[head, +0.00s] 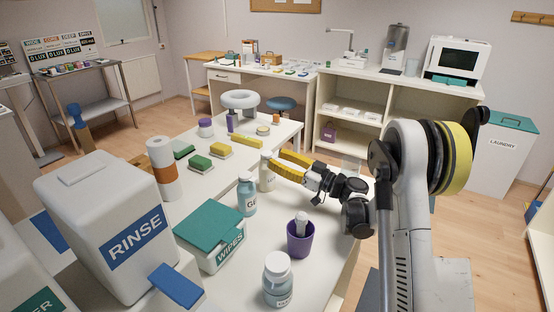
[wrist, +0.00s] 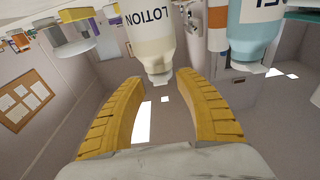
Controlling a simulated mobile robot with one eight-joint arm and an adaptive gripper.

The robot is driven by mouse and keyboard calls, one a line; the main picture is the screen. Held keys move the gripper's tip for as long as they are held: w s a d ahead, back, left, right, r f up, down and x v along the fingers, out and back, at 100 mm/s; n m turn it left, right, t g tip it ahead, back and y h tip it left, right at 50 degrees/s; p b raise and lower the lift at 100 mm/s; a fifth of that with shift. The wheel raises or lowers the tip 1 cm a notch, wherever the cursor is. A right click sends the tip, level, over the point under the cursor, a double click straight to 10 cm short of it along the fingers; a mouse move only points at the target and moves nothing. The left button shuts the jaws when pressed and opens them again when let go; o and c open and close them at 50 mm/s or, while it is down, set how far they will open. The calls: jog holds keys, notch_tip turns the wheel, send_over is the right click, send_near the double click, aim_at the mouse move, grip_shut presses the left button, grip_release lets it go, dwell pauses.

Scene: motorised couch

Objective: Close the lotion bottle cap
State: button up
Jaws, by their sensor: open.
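The cream lotion bottle (head: 266,181) stands upright on the white table, partly behind the blue gel bottle (head: 247,196). In the wrist view, which is upside down, the lotion bottle (wrist: 150,40) shows its label, and its pale cap (wrist: 159,77) points down in the picture. My gripper (head: 277,158) is open, its yellow fingers at the height of the bottle's top. In the wrist view my gripper (wrist: 159,77) has its fingertips to either side of the cap, with a gap on both sides. Whether the cap's lid is open is too small to tell.
The gel bottle (wrist: 258,35) is close beside the lotion. A teal-lidded wipes box (head: 209,237), a purple cup (head: 300,240) and a white-capped bottle (head: 277,281) stand nearer.

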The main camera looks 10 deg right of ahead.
jog(key=r+v, duration=0.1)
jog(key=v, duration=0.6)
jog(key=shift+f, duration=0.5)
